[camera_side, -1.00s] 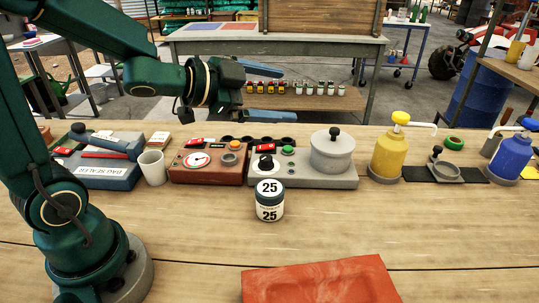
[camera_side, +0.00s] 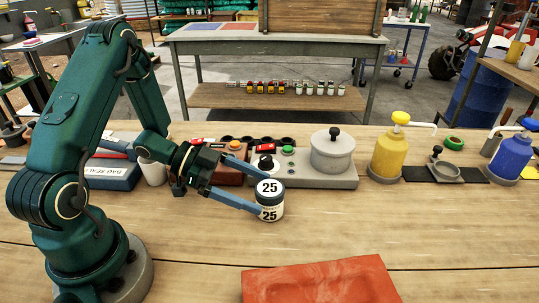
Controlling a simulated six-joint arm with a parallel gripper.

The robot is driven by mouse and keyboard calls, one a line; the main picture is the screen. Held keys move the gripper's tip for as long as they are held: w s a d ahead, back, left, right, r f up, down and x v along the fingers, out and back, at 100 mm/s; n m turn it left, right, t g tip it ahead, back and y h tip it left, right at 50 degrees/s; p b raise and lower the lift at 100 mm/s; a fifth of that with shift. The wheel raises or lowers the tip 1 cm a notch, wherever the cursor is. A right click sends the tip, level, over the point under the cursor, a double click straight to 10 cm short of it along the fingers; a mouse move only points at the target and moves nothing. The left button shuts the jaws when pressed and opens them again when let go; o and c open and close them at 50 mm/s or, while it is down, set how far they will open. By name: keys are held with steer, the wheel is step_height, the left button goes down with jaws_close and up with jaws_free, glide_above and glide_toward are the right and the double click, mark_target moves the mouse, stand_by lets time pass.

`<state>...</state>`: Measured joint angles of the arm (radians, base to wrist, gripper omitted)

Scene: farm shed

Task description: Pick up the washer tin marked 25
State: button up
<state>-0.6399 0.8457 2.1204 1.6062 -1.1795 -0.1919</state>
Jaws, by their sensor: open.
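My gripper (camera_side: 256,192) is low over the bench at the tin's left. Its two blue fingers are spread apart. The near finger reaches to the tin's lower left side, and the far finger points behind the tin, its tip partly hidden. I cannot tell whether either finger touches the tin.
A grey device with a round lidded pot (camera_side: 332,153) stands just behind the tin. A red tray (camera_side: 320,284) lies in front. A yellow pump bottle (camera_side: 389,152) and a blue one (camera_side: 510,157) stand to the right. The bench right of the tin is clear.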

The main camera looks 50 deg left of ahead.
mark_target(270, 195)
steer(key=shift+x, duration=2.05)
steer(key=shift+c, duration=0.3)
steer(key=c, duration=1.4)
steer(key=shift+r, duration=0.15)
